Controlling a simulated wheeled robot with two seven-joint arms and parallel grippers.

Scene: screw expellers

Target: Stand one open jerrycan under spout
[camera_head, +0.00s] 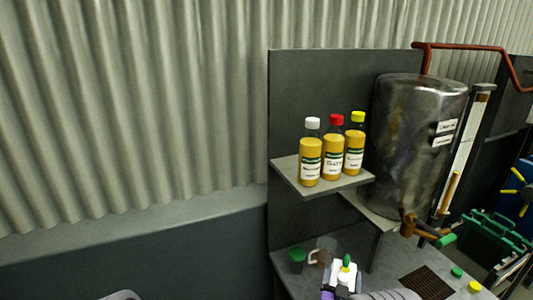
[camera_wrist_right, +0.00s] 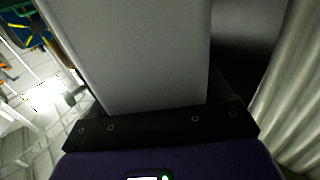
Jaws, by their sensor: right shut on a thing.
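My right gripper (camera_head: 343,284) is at the bottom of the head view, over the front of the bench, shut on a small white jerrycan (camera_head: 346,272) with a green part on top. I cannot tell whether its mouth is open. In the right wrist view a broad pale face of the held jerrycan (camera_wrist_right: 140,50) fills the middle, and the fingertips are hidden. The brass spout (camera_head: 420,230) sits low on the steel tank (camera_head: 415,140), to the right of the held jerrycan and apart from it. A dark grate (camera_head: 428,282) lies in the bench below the spout. My left gripper is out of view.
A shelf (camera_head: 330,187) with several capped yellow bottles (camera_head: 333,150) overhangs the bench (camera_head: 385,262). A green cup (camera_head: 297,258) and a clear jug (camera_head: 325,248) stand behind the gripper. A green cap (camera_head: 457,272) and a yellow cap (camera_head: 475,287) lie right of the grate.

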